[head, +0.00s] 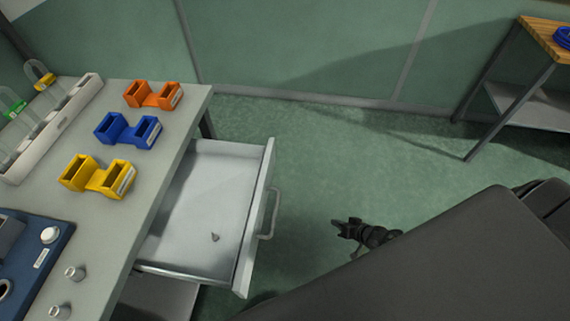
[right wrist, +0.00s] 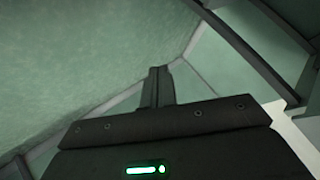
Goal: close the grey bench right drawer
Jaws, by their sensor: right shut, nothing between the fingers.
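The grey bench right drawer (head: 205,205) is pulled open from under the grey bench (head: 160,160) in the head view. Its front panel faces right and carries a bar handle (head: 270,214). In the right wrist view the shut fingers (right wrist: 158,85) point toward the green wall and floor, and no drawer can be made out. My left gripper is not in view.
Orange (head: 152,95), blue (head: 127,130) and yellow (head: 97,176) holders stand on the bench. A white rack (head: 60,120) is at the back left, and a blue device (head: 30,250) at the front left. A wooden-topped table (head: 545,40) stands far right. The floor between is clear.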

